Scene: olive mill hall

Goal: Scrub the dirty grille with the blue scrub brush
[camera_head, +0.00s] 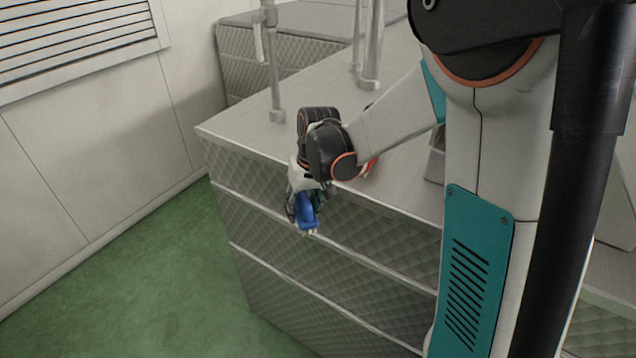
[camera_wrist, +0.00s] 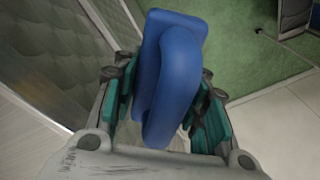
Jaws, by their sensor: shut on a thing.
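My gripper (camera_head: 303,205) is shut on the blue scrub brush (camera_head: 307,216), with pale bristles just showing at its lower end. It hangs in front of the quilted metal side of the counter, below the top edge. In the wrist view the brush's blue body and looped handle (camera_wrist: 172,85) sit between the green finger pads of my gripper (camera_wrist: 165,108); the bristles are hidden there. A slatted grille (camera_head: 75,32) is on the pale wall at the upper left, well apart from the brush. I cannot tell dirt on it from here.
The metal counter (camera_head: 240,128) fills the middle and right. Metal posts (camera_head: 272,65) stand on it. A small red thing (camera_head: 370,167) shows partly behind my wrist. The green floor (camera_head: 150,285) between wall and counter is clear.

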